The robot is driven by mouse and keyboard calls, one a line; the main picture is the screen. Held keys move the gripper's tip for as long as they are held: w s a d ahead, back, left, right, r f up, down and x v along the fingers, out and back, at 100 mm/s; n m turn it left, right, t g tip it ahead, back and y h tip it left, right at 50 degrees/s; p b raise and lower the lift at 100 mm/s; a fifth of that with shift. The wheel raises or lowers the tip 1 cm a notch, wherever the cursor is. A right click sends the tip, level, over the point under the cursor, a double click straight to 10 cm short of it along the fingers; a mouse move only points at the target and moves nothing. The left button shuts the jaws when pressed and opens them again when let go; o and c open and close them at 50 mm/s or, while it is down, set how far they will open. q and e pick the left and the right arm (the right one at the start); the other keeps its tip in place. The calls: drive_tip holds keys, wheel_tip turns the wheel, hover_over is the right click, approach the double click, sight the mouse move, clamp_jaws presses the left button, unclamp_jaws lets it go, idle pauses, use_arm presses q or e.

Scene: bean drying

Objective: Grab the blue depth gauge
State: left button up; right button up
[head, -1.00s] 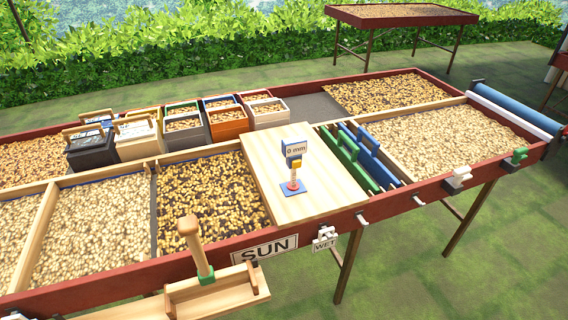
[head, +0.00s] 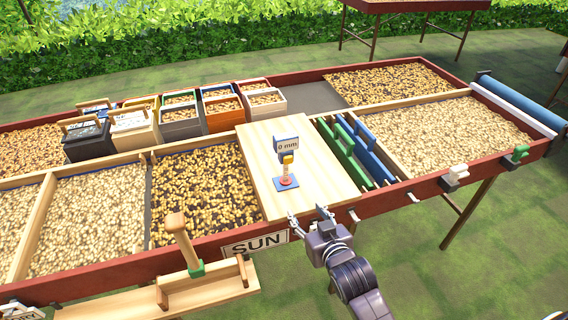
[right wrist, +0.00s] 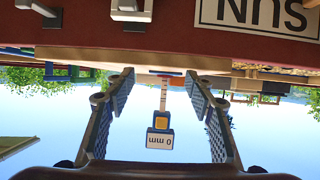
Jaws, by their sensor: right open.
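The blue depth gauge (head: 286,163) stands upright on a pale wooden board (head: 262,180) set across the drying bed. It has a flat blue base, a thin stem with a yellow part, and a blue-framed "0 mm" display. My right gripper (head: 308,214) is at the board's front edge, in front of the gauge and apart from it, open and empty. In the right wrist view the gauge (right wrist: 161,122) appears upside down between the two spread fingers of the right gripper (right wrist: 160,98), farther off. My left gripper is not in view.
The bed's red front rail (head: 390,197) carries a "SUN" sign (head: 255,244) and several hooks or clips. Green and blue dividers (head: 366,150) stand right of the board. A wooden tool (head: 182,240) with an upright handle is at front left. Bean crates (head: 180,118) stand behind left.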

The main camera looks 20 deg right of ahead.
sight(289, 162)
drive_tip(key=w+r+t, duration=0.1)
drive_tip(key=w+r, duration=0.1)
drive_tip(key=w+r+t, duration=0.2)
drive_tip(key=w+r, duration=0.1)
drive_tip(key=w+a+r+t, duration=0.1)
drive_tip(key=w+r, duration=0.1)
drive_tip(key=r, duration=0.1)
drive_tip(key=shift+w+r+t+y, duration=0.1)
drive_tip(key=shift+w+t+y, duration=0.15)
drive_tip(key=shift+t+y, duration=0.05)
drive_tip(key=w, duration=0.2)
drive_tip(key=w+p, duration=0.1)
drive_tip(key=w, duration=0.1)
drive_tip(key=w+p, duration=0.1)
drive_tip(key=w, duration=0.1)
drive_tip(key=shift+w+a+r, duration=0.15)
drive_tip(key=shift+w+a, duration=0.05)
drive_tip(key=shift+a, duration=0.05)
drive_tip(key=shift+w, duration=0.45)
clamp_jaws()
